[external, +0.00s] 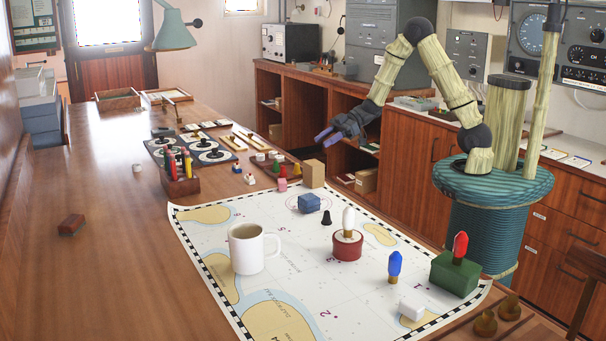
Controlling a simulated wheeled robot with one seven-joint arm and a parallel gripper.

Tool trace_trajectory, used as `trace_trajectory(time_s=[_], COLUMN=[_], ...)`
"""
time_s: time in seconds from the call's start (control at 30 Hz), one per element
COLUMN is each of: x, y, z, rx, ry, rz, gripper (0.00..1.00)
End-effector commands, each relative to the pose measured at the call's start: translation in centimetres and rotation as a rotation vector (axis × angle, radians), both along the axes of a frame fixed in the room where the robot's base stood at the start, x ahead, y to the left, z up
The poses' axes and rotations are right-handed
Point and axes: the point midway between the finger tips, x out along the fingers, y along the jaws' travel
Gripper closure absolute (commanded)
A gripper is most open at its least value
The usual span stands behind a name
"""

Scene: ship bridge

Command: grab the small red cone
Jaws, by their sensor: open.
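A small black cone (326,218) stands upright on the chart, between a blue block and a white bulb on a red base. A red bulb-shaped piece (461,246) stands on a green box (455,273) at the chart's right edge. A small pinkish-red piece (282,185) stands beyond the chart's far edge, too small to tell its shape. My gripper (345,145) is open, its purple fingers apart and nothing visible between them. It is in the air beyond the chart, away from these pieces.
The chart (300,285) also carries a white mug (252,249), blue block (309,203), white bulb (348,219), blue bulb (394,264) and white block (411,307). A tan box (314,173) and pen holder (180,184) stand beyond. The left tabletop is mostly clear.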

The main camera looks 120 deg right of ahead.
Motion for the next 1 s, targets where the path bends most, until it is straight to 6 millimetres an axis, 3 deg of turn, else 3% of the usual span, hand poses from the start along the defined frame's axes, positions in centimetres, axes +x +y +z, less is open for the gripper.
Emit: trace_trajectory(time_s=[0.13, 0.47, 0.67, 1.0], x=[-1.2, -1.0, 1.2, 6.8], y=[-0.8, -0.7, -0.6, -0.6], z=[0.0, 0.0, -0.9, -3.1], rx=[0.024, 0.024, 0.026, 0.025], ry=[-0.039, -0.04, -0.04, -0.039], rz=[0.02, 0.024, 0.025, 0.025], gripper=[0.59, 0.59, 0.59, 0.59])
